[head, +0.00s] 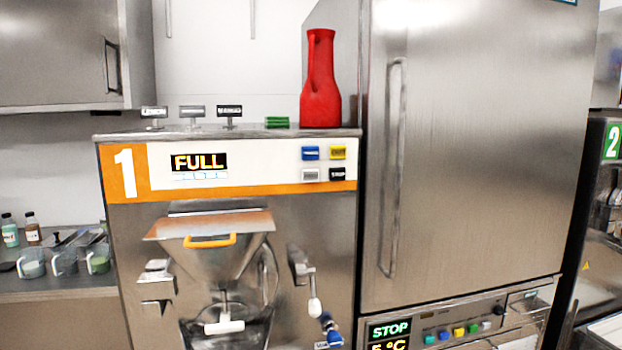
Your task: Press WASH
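Machine 1's front panel (262,170) faces me in the head view, with an orange border and a lit display reading FULL (199,162). At its right end are a blue button (311,153), a yellow button (338,152), a white or grey button (310,174) and a black button (337,174). The black one seems to read STOP; the other labels are too small to read, so I cannot tell which says WASH. Neither gripper shows, and nothing covers the buttons.
A red jug (320,80) and small sign holders (191,112) stand on machine 1. Its hopper (209,258) and a white-tipped lever (314,306) project below the panel. A tall steel cabinet (480,150) stands right, above a control strip showing STOP (390,329). Cups (65,262) stand left.

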